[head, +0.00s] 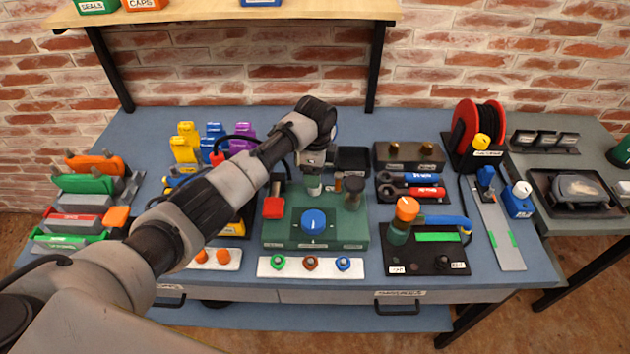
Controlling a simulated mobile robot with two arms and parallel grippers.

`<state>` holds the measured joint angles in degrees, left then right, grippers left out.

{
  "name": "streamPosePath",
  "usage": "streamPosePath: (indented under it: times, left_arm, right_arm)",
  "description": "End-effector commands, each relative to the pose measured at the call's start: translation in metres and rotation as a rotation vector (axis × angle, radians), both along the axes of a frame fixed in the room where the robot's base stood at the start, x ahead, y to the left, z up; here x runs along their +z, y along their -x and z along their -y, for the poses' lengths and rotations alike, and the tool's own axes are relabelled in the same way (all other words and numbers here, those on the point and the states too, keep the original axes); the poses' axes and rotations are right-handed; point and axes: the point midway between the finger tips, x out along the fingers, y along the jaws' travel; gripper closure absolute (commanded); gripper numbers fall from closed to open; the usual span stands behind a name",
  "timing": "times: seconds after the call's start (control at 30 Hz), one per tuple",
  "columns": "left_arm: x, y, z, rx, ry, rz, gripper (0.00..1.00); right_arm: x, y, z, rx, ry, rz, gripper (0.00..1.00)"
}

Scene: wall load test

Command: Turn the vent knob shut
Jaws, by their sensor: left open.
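A round blue knob (313,222) with a white mark sits on top of a green block (275,238) in the middle of the bench. An orange knob (407,208) tops a green fitting on a black plate to the right. The labels are too small to read, so I cannot tell by name which is the vent knob. My left arm reaches in from the left. Its gripper (314,188) points down just behind the blue knob, open and seemingly apart from it. The fingertips are small and partly hard to make out. My right gripper is out of view.
On the green block are a red part (274,208) and a dark upright fitting (353,192), close beside the gripper. A white strip (310,274) with colored rings lies in front. A red reel (475,128) stands right. A shelf (230,12) overhangs the back.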

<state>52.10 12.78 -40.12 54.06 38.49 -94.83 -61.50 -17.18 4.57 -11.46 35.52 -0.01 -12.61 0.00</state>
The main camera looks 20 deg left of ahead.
Motion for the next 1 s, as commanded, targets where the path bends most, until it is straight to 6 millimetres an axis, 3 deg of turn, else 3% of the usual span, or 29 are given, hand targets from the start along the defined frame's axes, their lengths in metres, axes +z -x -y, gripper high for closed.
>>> streamPosePath:
  times: [0.1,0.33,1.0]
  left_arm:
    - [0.024,-0.002,0.0,0.0,0.001,0.005,0.37]
    - [0.054,-0.002,0.0,0.0,0.0,0.002,0.37]
    - [0.06,-0.002,0.0,0.0,0.0,0.0,0.37]
  right_arm:
    - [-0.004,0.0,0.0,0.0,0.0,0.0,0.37]
    - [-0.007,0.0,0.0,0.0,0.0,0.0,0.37]
    - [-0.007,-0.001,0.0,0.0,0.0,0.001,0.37]
